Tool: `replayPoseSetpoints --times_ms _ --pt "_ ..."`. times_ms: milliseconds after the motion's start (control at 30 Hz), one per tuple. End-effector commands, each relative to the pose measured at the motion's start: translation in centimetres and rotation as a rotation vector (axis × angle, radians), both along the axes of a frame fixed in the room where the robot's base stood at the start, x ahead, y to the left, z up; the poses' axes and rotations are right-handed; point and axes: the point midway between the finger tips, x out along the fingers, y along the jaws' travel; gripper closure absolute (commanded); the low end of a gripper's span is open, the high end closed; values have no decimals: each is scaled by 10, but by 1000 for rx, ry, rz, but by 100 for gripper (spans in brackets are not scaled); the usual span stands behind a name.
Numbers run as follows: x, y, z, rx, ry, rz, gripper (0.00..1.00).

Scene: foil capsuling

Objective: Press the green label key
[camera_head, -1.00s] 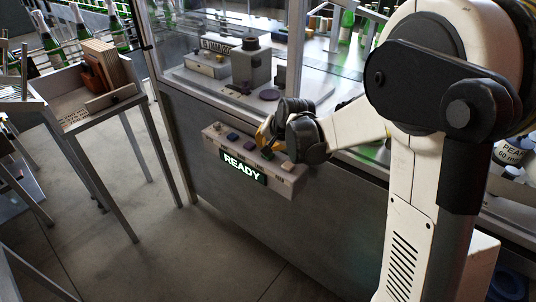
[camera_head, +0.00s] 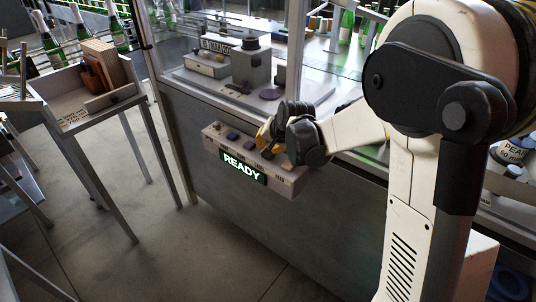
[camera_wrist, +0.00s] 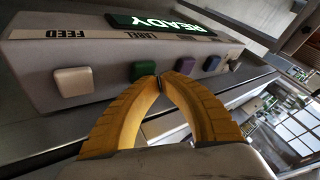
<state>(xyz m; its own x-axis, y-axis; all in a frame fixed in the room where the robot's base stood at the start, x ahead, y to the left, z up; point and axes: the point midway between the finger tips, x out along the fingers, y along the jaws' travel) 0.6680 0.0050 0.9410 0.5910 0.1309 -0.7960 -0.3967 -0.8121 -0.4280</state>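In the wrist view the tips appear beside the green key, on the side of the blue key (camera_wrist: 184,66). I cannot tell whether they touch the key. In the head view my gripper (camera_head: 264,142) is over the panel (camera_head: 225,148), and it largely hides the green key.
A beige key (camera_wrist: 73,82) marked FEED lies on one side of the green key. The blue key and a purple key (camera_wrist: 211,63) lie on the other. A lit READY display (camera_head: 241,167) is on the panel front. A glass-sided machine (camera_head: 215,85) stands behind.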

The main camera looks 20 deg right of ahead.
Motion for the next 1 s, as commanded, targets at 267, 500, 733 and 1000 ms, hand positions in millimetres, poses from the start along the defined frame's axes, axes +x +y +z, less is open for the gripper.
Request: replayPoseSetpoints --times_ms 267,500,733,1000 --pt "0 0 -4 0 0 0 100" --pt "0 0 -7 0 0 0 100" --pt "0 0 -8 0 0 0 100" --pt "0 0 -4 0 0 0 100"
